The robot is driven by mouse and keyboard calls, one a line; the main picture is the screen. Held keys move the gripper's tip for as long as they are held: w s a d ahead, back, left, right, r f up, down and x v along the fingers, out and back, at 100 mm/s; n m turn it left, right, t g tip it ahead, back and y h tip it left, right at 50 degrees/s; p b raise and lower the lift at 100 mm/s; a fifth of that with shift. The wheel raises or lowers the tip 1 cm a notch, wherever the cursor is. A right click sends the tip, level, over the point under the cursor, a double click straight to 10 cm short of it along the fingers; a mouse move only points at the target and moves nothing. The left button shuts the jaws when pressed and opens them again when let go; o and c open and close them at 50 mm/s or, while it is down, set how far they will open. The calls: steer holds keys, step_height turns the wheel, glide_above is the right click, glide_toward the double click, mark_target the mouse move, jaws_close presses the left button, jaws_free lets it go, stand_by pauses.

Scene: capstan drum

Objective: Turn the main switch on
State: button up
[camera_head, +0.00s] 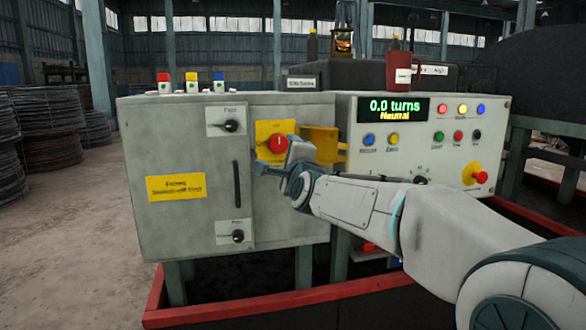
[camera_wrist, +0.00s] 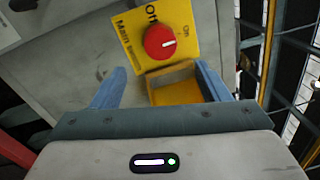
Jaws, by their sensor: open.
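The main switch is a red round knob (camera_head: 278,144) on a yellow plate (camera_head: 263,128) on the front of the grey cabinet. In the wrist view the knob (camera_wrist: 158,42) sits just beyond the fingertips, near the middle of the gap. Its white mark points roughly right there; "Off" is above the knob and "On" to its upper right. I cannot tell its exact setting. My gripper (camera_head: 282,168) is in front of the plate and covers part of it. In the wrist view my gripper (camera_wrist: 159,68) is open, its blue fingers apart with nothing held.
A yellow open guard (camera_head: 320,142) projects right of the switch; it shows below the knob in the wrist view (camera_wrist: 172,85). A control panel (camera_head: 425,120) reads "0.0 turns, Neutral". A vertical handle (camera_head: 237,184) and black knobs (camera_head: 231,126) are to the left.

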steer(key=shift+v, duration=2.55)
steer(key=shift+r, duration=0.1)
steer(key=s+d+r+n+g+h+p, duration=0.1)
steer(key=s+d+n+g+p, duration=0.4)
steer(key=s+p, duration=0.5)
steer(key=s+d+r+n+g+h+p, duration=0.2)
steer(key=s+d+r+n+g+p, duration=0.2)
steer(key=s+p, duration=0.7)
steer(key=s+d+r+n+g+h+p, duration=0.2)
steer(key=s+d+n+g+p, duration=0.4)
steer(key=p, duration=1.1)
steer(key=s+d+n, duration=0.2)
steer(key=s, duration=0.2)
steer(key=shift+s+d+r, duration=0.2)
steer(key=shift+s+r, duration=0.2)
